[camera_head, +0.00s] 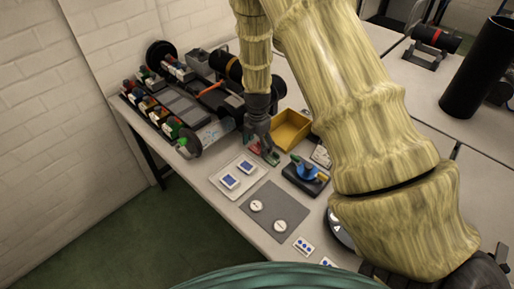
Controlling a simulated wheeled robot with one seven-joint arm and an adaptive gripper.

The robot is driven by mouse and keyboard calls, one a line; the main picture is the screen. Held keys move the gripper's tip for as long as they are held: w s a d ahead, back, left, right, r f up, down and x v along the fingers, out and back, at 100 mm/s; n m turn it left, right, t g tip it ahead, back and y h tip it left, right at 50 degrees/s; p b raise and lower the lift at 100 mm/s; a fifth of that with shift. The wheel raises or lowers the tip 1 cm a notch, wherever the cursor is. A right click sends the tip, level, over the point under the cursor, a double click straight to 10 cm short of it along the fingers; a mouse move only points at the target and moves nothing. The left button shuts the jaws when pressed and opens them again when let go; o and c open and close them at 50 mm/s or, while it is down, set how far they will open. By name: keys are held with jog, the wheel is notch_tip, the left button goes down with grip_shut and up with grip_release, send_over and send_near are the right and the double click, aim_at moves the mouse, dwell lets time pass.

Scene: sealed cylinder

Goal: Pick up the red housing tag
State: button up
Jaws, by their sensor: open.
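My gripper (261,143) points down over the table, between the white tray and the yellow bin. It is open. A small red piece (272,158), which may be the red housing tag, shows right at the fingertips. A small green patch shows beside it. The picture is too small to tell whether the fingers touch the red piece, and the gripper partly hides it.
A yellow bin (291,129) stands behind on the right. A white tray with blue-marked cards (236,178), a grey mat (284,217) with white discs, and a black stand with a blue part (306,172) lie in front. A cylinder assembly (207,135) stands left.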

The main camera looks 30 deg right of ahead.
jog(key=c, duration=0.9)
jog(key=shift+o, duration=0.2)
jog(key=shift+r, duration=0.1)
